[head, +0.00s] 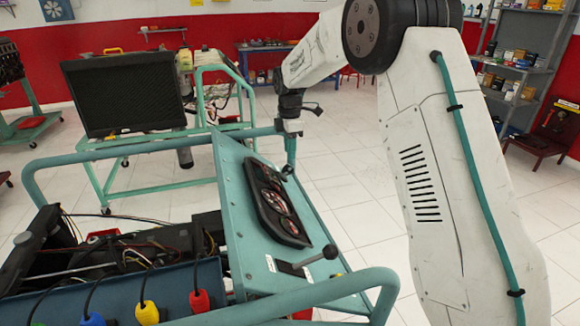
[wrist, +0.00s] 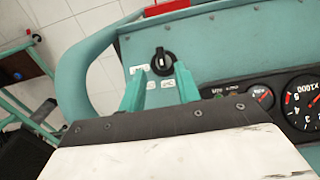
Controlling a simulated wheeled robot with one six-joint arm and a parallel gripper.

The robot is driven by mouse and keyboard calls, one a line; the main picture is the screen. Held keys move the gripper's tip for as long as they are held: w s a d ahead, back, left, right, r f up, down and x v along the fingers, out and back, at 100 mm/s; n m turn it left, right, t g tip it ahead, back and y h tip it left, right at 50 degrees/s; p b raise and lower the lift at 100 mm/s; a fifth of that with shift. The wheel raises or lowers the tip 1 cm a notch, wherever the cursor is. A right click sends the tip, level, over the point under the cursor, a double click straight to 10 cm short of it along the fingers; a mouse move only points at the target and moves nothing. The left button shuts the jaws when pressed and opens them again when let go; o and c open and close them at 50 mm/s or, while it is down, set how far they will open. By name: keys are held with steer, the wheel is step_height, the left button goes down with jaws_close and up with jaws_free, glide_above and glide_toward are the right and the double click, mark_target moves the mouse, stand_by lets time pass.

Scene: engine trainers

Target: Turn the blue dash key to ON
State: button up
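The dash key (wrist: 162,62) is a round black switch with a pale mark on its upper face, set in the teal dash panel (wrist: 215,50). I see no blue on the key itself. Small white labels sit beside and below it; their text is too small to read. My gripper (wrist: 160,70) has two teal fingers, parted, with the key showing between and just beyond their tips. I cannot tell whether they touch it. In the head view my gripper (head: 290,150) points down at the panel's far end, with a small dark part, likely the key, below it.
The gauge cluster (head: 275,203) lies beside the key on the panel, and a black-knobbed lever (head: 322,256) stands at the near end. A teal tube frame (head: 150,150) surrounds the trainer. Another stand with a radiator (head: 125,92) is behind. Tiled floor (head: 350,185) is clear to the right.

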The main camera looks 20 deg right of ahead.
mark_target(290, 166)
step_height(290, 166, down, 7)
steer(key=shift+r, duration=0.1)
stand_by(0.3)
jaws_close()
